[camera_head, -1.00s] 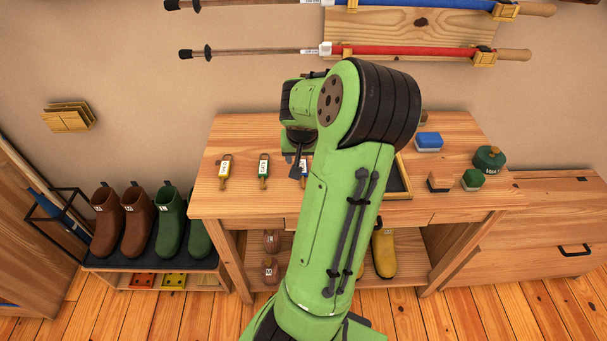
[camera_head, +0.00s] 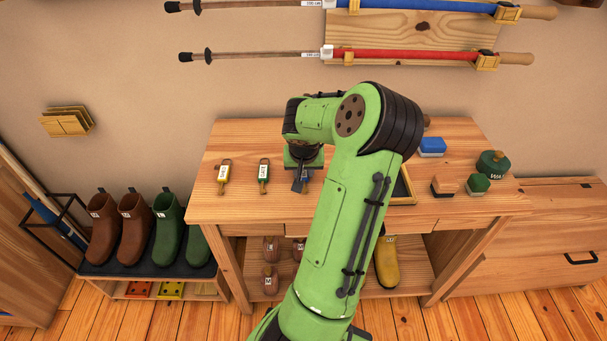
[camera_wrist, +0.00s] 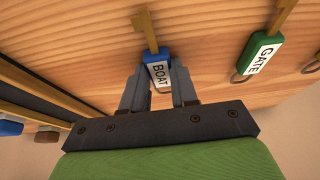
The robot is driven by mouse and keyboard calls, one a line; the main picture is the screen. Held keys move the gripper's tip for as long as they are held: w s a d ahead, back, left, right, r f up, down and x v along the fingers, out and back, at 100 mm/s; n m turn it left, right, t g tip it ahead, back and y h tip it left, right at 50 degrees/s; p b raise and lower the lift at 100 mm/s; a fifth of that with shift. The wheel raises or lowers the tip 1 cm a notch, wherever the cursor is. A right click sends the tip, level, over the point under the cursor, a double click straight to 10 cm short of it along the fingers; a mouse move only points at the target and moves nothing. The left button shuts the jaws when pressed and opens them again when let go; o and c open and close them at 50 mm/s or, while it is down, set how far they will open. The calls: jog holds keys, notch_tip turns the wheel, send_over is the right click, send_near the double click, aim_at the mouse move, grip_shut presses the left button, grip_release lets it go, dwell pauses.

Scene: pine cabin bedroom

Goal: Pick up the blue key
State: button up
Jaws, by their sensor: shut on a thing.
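The blue key (camera_wrist: 157,67) has a blue tag with a white label reading BOAT and a brass shaft, and lies at the wooden tabletop in the wrist view. My gripper (camera_wrist: 158,73) is shut on its blue tag, one finger on each side. In the head view my gripper (camera_head: 301,183) is low over the table, and the blue key is mostly hidden there by the fingers. I cannot tell whether the key touches the tabletop.
A green key (camera_head: 264,173) labelled GATE and a yellow key (camera_head: 224,174) lie to the left on the table (camera_head: 245,205). A dark tray (camera_head: 402,190) is to the right.

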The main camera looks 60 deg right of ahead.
aim_at(303, 174)
jog(key=shift+r, duration=0.1)
grip_shut()
notch_tip(303, 174, up, 10)
jog(key=p, duration=0.3)
jog(key=shift+p, duration=0.4)
